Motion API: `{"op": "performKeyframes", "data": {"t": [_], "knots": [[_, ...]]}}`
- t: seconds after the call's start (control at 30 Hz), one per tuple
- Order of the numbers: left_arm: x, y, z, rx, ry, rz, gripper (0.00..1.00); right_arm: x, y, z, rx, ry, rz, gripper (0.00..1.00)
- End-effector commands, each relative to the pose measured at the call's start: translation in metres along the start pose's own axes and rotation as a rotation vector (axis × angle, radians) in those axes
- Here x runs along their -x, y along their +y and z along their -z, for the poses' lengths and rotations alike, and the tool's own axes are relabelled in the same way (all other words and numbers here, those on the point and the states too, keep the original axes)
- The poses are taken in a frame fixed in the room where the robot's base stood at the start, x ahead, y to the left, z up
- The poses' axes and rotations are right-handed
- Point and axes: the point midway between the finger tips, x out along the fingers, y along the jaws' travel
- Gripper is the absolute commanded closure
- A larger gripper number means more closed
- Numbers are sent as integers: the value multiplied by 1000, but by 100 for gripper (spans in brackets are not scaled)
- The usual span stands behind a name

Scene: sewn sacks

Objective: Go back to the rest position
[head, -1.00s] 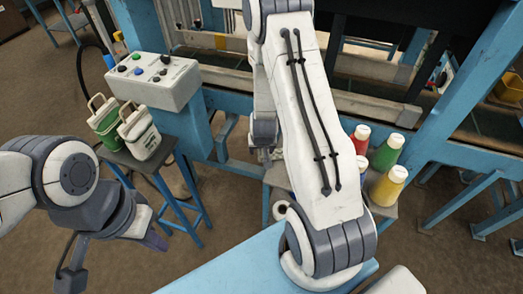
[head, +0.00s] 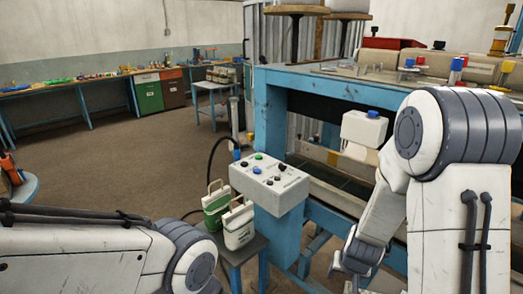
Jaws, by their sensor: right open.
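My right arm comes in from the right edge and bends down at the elbow. Its gripper (head: 345,268) hangs low in front of the blue machine frame, right of the control box. It is small and partly hidden in the head view, with nothing seen in it. My left arm lies across the lower left corner, and its gripper is outside the picture.
A grey control box (head: 269,182) with buttons stands on the blue machine frame (head: 270,115). A green-and-white container (head: 215,205) and a white one (head: 238,225) stand on a small stand (head: 245,248). Brown floor (head: 130,165) is open at left; blue workbenches line the back.

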Motion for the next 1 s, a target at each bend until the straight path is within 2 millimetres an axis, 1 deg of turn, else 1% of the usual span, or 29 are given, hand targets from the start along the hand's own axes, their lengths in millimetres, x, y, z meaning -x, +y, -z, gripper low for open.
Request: {"op": "performKeyframes", "data": {"t": [0.03,0.07,0.1,0.17,0.2,0.27,0.3,0.37,0.4,0.43,0.5,0.6,0.7,1.0], "knots": [[0,0,0,0,0,0,100,16,-26,-4,64,-10,45,34],[0,0,0,0,0,0,100,26,-42,-10,107,-25,74,34],[0,0,0,0,0,0,100,42,-64,-20,172,-48,114,34],[0,0,0,0,0,0,100,69,-95,-42,283,-89,169,34],[0,0,0,0,0,0,100,89,-112,-59,363,-120,202,34],[0,0,0,0,0,0,100,119,-131,-88,486,-167,240,34],[0,0,0,0,0,0,100,138,-138,-108,568,-198,258,34],[0,0,0,0,0,0,100,164,-142,-135,681,-238,273,34],[0,0,0,0,0,0,100,179,-140,-151,749,-260,276,34],[0,0,0,0,0,0,100,188,-138,-161,794,-275,276,34],[0,0,0,0,0,0,100,206,-131,-179,879,-301,270,34],[0,0,0,0,0,0,100,220,-122,-194,956,-324,259,34],[0,0,0,0,0,0,100,225,-116,-199,986,-334,250,34],[0,0,0,0,0,0,100,225,-116,-199,986,-334,250,34]]}}
